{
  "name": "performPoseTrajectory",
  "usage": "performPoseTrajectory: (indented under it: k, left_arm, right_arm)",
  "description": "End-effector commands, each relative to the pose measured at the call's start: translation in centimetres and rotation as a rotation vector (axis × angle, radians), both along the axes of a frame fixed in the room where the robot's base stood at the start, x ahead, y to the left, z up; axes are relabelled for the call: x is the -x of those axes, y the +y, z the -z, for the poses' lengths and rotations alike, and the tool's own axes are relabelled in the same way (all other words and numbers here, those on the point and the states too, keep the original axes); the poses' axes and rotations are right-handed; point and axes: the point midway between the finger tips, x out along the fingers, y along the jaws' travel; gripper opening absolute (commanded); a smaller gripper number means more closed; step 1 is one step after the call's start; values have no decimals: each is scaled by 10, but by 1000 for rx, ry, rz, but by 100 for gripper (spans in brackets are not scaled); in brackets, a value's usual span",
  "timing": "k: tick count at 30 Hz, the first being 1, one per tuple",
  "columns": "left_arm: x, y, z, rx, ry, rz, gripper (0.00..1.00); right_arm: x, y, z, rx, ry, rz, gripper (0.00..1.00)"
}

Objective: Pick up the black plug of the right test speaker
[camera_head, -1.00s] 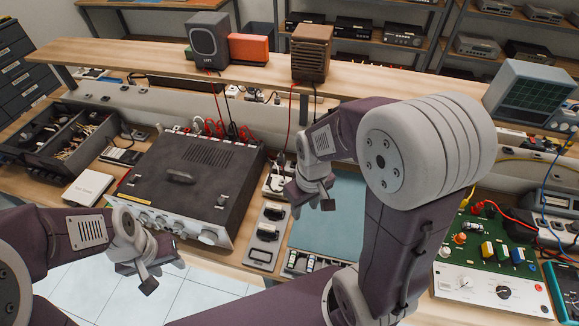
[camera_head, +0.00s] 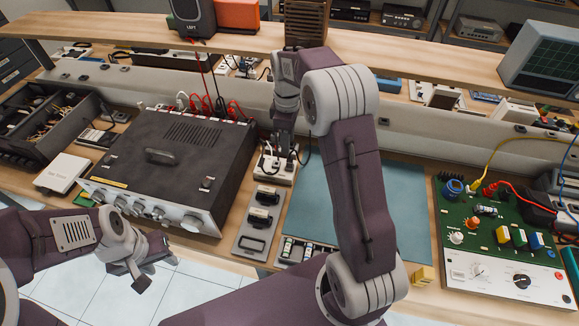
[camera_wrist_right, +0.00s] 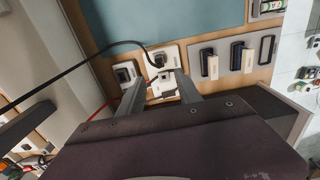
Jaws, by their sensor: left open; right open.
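The right test speaker (camera_head: 305,20) is a brown wooden box on the raised shelf, partly cut off by the top edge. I cannot make out its black plug for certain; my right arm covers the space below the speaker. My right gripper (camera_head: 279,152) is open over the white socket strip (camera_head: 283,176). In the right wrist view its fingers (camera_wrist_right: 160,82) stand apart on either side of a white socket or plug on the strip. A black cable (camera_wrist_right: 85,58) runs to the strip just beyond the fingertips. My left gripper (camera_head: 152,274) is open and empty, low at the left.
The large dark amplifier (camera_head: 170,160) with red and black leads stands left of my right gripper. A teal mat (camera_head: 400,205) lies to the right and is clear. A green circuit board (camera_head: 490,225) is at the right, and a grey panel (camera_head: 249,238) lies in front.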

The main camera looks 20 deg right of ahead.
Motion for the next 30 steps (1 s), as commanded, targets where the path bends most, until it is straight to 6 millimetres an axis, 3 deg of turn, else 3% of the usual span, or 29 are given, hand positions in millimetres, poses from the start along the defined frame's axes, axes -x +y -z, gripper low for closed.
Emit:
performPoseTrajectory:
  k: [7, 13, 21, 29, 30]
  left_arm:
    - [0, 0, 0, 0, -1, 0, 40]
    - [0, 0, 0, 0, -1, 0, 40]
    - [0, 0, 0, 0, 0, 0, 40]
    - [0, 0, 0, 0, 0, 0, 40]
    - [0, 0, 0, 0, 0, 0, 40]
  right_arm:
    - [1, 0, 32, 0, 2, 2, 41]
    - [1, -1, 41, -1, 1, 2, 41]
    - [4, -5, 85, -1, 1, 2, 41]
    - [4, -5, 89, 0, -1, 2, 41]
    - [4, -5, 89, 0, -1, 2, 30]
